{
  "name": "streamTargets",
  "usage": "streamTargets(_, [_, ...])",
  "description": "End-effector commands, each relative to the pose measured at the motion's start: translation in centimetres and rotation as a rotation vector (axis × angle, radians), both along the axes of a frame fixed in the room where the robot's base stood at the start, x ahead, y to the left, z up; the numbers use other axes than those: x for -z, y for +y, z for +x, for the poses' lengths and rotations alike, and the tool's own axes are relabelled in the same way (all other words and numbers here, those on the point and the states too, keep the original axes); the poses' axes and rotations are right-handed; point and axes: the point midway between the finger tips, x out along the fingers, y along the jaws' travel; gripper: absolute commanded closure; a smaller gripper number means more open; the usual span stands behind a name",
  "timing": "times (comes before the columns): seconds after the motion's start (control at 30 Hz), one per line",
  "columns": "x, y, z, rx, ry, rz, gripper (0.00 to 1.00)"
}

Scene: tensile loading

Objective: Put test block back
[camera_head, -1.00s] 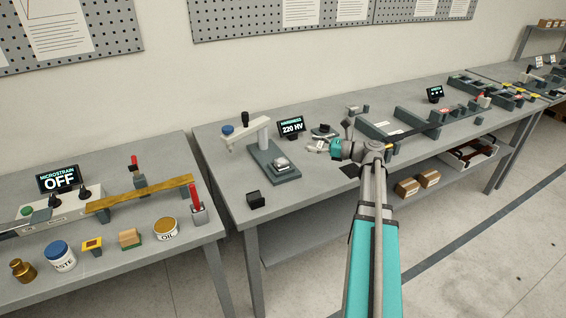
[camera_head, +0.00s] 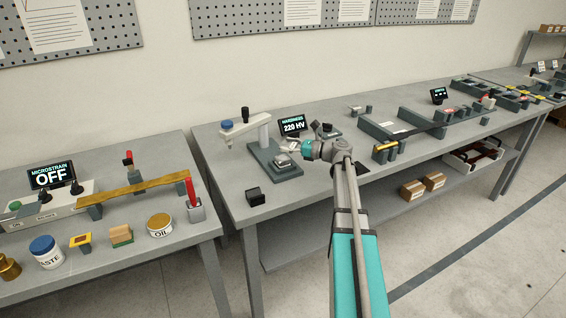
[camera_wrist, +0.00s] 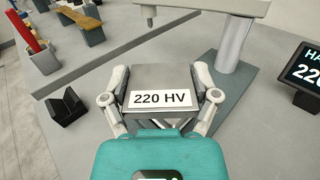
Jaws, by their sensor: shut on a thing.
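The test block (camera_wrist: 160,92) is a grey block with a white label reading 220 HV. It sits between the two fingers of my gripper (camera_wrist: 160,78), which is shut on it from both sides. In the head view the block (camera_head: 284,160) is at the base plate of the hardness tester (camera_head: 262,133), below its arm. My gripper (camera_head: 298,153) reaches it from the right. The tester's pointed tip (camera_wrist: 150,20) shows beyond the block in the wrist view. I cannot tell whether the block rests on its support or is slightly lifted.
A small dark notched holder (camera_head: 256,197) stands at the bench's front left; it also shows in the wrist view (camera_wrist: 67,106). A display (camera_head: 292,127) reading 220 HV stands behind the tester. A left bench (camera_head: 150,243) holds jars and a beam. Bare bench lies around the dark holder.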

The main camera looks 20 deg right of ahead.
Motion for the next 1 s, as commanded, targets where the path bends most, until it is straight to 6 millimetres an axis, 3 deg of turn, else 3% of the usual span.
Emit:
streamTargets(0.03, [0.9,0.1,0.4,-0.001,-0.001,0.001,0.83])
streamTargets(0.2, [1.6,0.5,1.1,-0.001,-0.001,0.001,0.83])
streamTargets(0.73, [2.0,0.6,1.4,0.000,-0.001,0.001,0.83])
streamTargets(1.0, [4.0,0.9,2.0,0.001,-0.001,0.001,0.83])
